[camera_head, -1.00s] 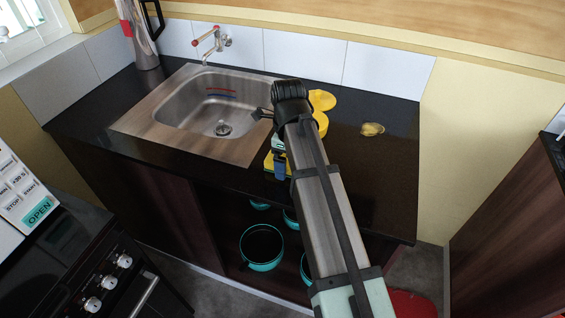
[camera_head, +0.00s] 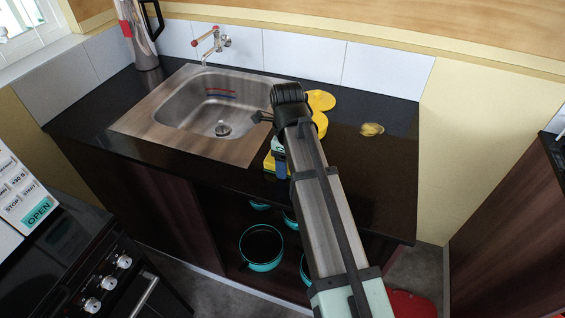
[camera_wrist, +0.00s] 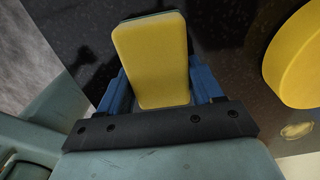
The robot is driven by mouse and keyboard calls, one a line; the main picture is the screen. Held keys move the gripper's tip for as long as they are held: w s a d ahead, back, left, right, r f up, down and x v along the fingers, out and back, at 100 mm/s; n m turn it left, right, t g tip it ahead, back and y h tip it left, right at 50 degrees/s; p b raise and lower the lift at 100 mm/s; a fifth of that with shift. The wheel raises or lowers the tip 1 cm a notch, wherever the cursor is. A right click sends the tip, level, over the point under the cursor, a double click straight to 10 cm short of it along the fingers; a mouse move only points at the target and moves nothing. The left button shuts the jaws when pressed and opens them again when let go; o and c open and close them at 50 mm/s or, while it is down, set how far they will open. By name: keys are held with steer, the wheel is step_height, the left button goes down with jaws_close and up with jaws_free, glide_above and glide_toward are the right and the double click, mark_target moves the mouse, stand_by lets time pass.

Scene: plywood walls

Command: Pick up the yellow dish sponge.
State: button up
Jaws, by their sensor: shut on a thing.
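The yellow dish sponge (camera_wrist: 150,58) is a rounded block with a dark green edge along its far end in the wrist view. My gripper (camera_wrist: 158,88) is shut on it, with a blue finger at each side of the sponge. In the head view the sponge (camera_head: 269,163) shows only in part at the counter's front edge, beside a blue finger of my gripper (camera_head: 279,168). My arm hides the rest. I cannot tell whether the sponge touches the counter.
A yellow round object (camera_head: 321,100) stands on the dark counter (camera_head: 375,175) behind my arm, close to the gripper. A small yellowish item (camera_head: 372,129) lies to its right. The steel sink (camera_head: 190,112) is at left. Teal pots (camera_head: 262,247) stand on the shelf below.

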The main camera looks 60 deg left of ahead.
steer(key=shift+r, duration=0.15)
step_height(320, 180, up, 10)
steer(key=shift+f, duration=0.1)
stand_by(0.5)
steer(key=o, duration=0.5)
steer(key=shift+c, duration=0.2)
steer(key=c, duration=0.4)
steer(key=shift+w, duration=0.15)
